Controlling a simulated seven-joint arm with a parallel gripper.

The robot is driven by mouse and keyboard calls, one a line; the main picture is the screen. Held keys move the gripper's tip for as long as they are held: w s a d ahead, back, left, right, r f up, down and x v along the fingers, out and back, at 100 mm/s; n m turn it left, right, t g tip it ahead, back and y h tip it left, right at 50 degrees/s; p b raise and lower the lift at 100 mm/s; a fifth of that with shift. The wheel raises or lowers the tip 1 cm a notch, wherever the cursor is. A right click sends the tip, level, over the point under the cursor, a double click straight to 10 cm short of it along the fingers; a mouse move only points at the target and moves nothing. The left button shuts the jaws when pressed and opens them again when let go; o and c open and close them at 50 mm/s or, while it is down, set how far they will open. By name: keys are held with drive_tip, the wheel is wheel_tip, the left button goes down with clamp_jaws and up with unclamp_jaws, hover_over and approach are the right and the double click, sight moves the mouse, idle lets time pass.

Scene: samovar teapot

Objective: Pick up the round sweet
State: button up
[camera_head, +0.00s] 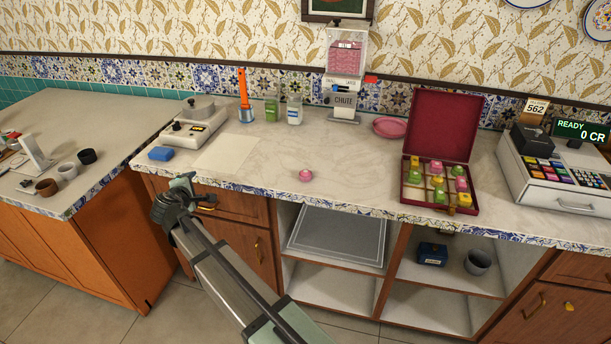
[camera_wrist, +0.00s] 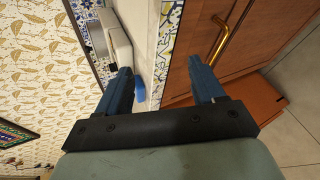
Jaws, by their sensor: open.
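A small round pink sweet (camera_head: 305,175) sits alone on the marble counter (camera_head: 345,165), near its front edge, in the head view. My gripper (camera_head: 182,194) is at the counter's front edge, to the left of the sweet and apart from it. In the wrist view my gripper (camera_wrist: 160,72) is open, with its two dark fingers spread and nothing held. The sweet does not show in the wrist view.
An open red box (camera_head: 440,150) holds several coloured sweets on the right. A scale (camera_head: 195,125) and blue sponge (camera_head: 160,154) are left. The counter around the lone sweet is clear.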

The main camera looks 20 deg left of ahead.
wheel_tip(320, 180, up, 3)
drive_tip(key=m+g, duration=0.9)
drive_tip(key=m, duration=0.5)
approach(306, 171)
drive_tip(key=shift+h, duration=0.3)
drive_tip(key=x, duration=0.9)
drive_tip(key=shift+a, duration=0.3)
drive_tip(key=c, duration=1.1)
